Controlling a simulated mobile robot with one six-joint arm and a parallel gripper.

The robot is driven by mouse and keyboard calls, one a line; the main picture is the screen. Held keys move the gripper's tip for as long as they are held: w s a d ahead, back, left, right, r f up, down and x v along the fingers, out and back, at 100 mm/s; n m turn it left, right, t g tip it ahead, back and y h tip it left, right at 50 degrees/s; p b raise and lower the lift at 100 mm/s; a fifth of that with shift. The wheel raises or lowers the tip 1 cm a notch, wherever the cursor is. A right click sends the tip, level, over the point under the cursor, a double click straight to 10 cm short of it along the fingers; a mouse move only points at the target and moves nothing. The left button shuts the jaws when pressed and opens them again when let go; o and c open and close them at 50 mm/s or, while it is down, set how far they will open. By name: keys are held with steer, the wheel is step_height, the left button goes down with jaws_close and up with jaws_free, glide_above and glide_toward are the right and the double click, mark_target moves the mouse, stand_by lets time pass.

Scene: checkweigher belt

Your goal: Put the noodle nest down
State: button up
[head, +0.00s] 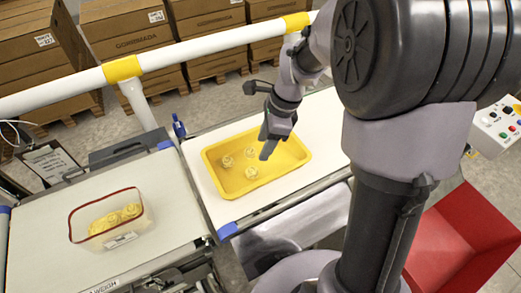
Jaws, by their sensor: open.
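Pale yellow noodle nests lie in two places. One nest (227,161), a second nest (250,153) and a third nest (252,173) lie apart in the yellow tray (292,178). More nests (116,217) sit in a clear tub with a red rim (73,226) at the left. My gripper (266,153) is over the right part of the yellow tray, just right of the nests. It is open, and no nest shows between its fingers. Its exact height above the tray is hard to tell.
The tray stands on a white belt (205,197); the tub is on the grey weighing platform (40,215) beside it. A white rail (75,84) with yellow collars runs behind. A red bin (440,235) and a button panel (495,125) are at the right.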

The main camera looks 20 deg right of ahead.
steer(key=s+a+r+n+t, duration=0.2)
steer(key=s+r+n, duration=0.4)
steer(key=s+n, duration=0.2)
steer(key=s+a+r+n+t+h, duration=0.1)
steer(key=s+a+r+n+t, duration=0.1)
steer(key=s+r+n, duration=0.5)
steer(key=s+n+t, duration=0.1)
steer(key=s, duration=0.2)
steer(key=shift+s+a+r, duration=0.15)
steer(key=shift+a, duration=0.25)
stand_by(3.5)
